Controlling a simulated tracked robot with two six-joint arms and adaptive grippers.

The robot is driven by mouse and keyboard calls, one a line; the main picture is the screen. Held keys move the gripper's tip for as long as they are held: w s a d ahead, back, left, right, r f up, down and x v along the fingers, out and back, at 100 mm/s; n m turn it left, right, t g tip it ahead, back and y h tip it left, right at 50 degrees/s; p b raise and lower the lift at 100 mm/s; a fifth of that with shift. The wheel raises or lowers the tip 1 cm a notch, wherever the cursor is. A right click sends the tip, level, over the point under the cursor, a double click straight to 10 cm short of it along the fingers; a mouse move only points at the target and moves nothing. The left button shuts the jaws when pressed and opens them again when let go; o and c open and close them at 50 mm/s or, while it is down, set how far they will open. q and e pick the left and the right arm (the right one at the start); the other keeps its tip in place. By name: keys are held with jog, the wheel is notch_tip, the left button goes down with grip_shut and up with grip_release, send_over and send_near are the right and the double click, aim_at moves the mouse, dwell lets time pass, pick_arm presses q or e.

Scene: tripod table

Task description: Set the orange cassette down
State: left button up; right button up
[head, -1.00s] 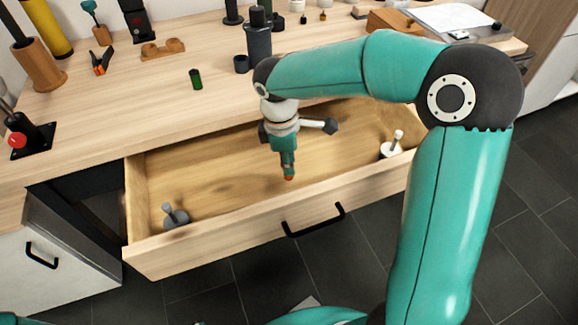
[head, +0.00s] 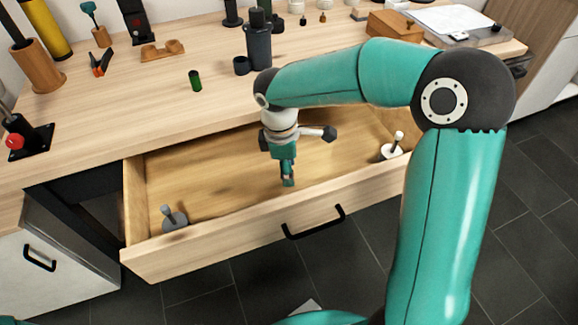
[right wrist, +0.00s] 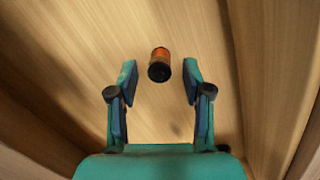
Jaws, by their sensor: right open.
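The orange cassette (right wrist: 160,55), a small orange cylinder with a black end, shows in the right wrist view over the pale wood of the drawer floor. It lies just beyond and between the spread fingertips of my right gripper (right wrist: 159,84), with a visible gap on each side. In the head view my right gripper (head: 288,182) points down into the open drawer (head: 215,185), near its middle. The cassette cannot be made out there. Whether it touches the floor is hard to tell. My left gripper is out of view.
A grey stamp-like tool (head: 173,218) stands in the drawer's left front corner and a white one (head: 393,149) at its right end. The drawer's front wall is close to my gripper. A green cylinder (head: 195,80) and a dark bottle (head: 258,45) stand on the tabletop.

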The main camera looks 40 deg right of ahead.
notch_tip(320, 180, up, 12)
jog(key=a+p, duration=0.1)
jog(key=p, duration=0.2)
jog(key=shift+w, duration=0.15)
dwell(0.4)
